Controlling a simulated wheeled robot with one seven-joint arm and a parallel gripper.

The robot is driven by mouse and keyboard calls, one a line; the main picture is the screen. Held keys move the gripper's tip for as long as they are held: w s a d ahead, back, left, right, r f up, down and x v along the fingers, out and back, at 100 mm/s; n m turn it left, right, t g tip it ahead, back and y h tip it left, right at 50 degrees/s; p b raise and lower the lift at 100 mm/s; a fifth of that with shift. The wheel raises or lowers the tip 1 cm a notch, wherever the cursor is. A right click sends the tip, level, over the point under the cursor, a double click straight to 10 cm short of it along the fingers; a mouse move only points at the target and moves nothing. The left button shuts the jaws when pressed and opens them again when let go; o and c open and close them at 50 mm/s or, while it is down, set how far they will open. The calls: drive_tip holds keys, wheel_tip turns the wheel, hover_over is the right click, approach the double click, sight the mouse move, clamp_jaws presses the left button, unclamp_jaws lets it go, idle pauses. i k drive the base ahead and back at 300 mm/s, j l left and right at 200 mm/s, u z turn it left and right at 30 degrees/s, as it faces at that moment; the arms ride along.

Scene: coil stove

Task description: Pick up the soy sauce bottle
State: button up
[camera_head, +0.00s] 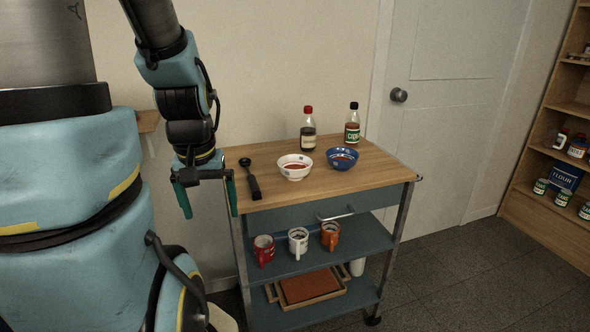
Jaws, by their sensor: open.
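A dark bottle with a red cap and a pale label (308,132), which looks like the soy sauce bottle, stands upright on the wooden cart top (375,170) near its back edge. A second bottle with a black cap and green label (352,128) stands upright to its right. My gripper (207,197) is open and empty, with its green fingers pointing down. It is at the left end of the cart, left of the bottles and apart from them.
A white bowl (295,172) and a blue bowl (342,165) stand in front of the bottles. A black ladle (253,186) lies at the left of the top. Several mugs sit on the shelf below. A wall is behind; a door (440,110) is at right.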

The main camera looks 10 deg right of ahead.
sight(307, 125)
drive_tip(key=u, duration=0.65)
drive_tip(key=l+u, duration=0.45)
drive_tip(key=k+l+u, duration=0.15)
drive_tip(key=u, duration=0.25)
drive_tip(key=k+l+u, duration=0.2)
drive_tip(key=l+u, duration=0.25)
drive_tip(key=k+l+u, duration=0.1)
drive_tip(key=u, duration=0.3)
drive_tip(key=k+l+u, duration=0.1)
drive_tip(key=k+l, duration=0.2)
drive_tip(key=k, duration=0.15)
drive_tip(key=k+l+u, duration=0.1)
drive_tip(key=k+l, duration=0.2)
drive_tip(key=k, duration=0.15)
drive_tip(key=k+l+u, duration=0.1)
drive_tip(key=k, duration=0.4)
drive_tip(key=k+l+u, duration=0.1)
drive_tip(key=k+l, duration=0.2)
drive_tip(key=k, duration=0.15)
